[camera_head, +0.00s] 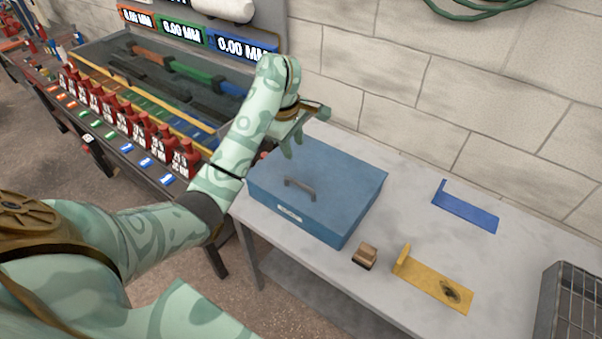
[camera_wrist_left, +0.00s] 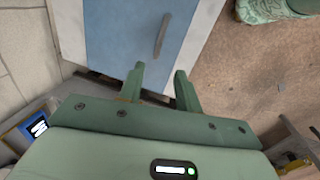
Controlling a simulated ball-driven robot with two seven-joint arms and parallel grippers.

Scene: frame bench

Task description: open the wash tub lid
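The wash tub is a blue box (camera_head: 305,229) on the grey bench, with a white label on its front. Its blue lid (camera_head: 335,178) lies flat and closed on top, with a dark handle (camera_head: 300,187) near the front edge. In the left wrist view the lid (camera_wrist_left: 128,35) and its handle (camera_wrist_left: 161,36) show at the top. My left gripper (camera_head: 290,146) hangs at the tub's back left corner, beyond the handle. In the left wrist view its two fingers (camera_wrist_left: 160,73) are apart with nothing between them. My right gripper is not in view.
A wooden block (camera_head: 365,257), a yellow plate (camera_head: 436,282) and a blue plate (camera_head: 466,208) lie right of the tub. A grey wire basket (camera_head: 572,305) stands at the right edge. Red bottles (camera_head: 125,118) line the left bench. A block wall is behind.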

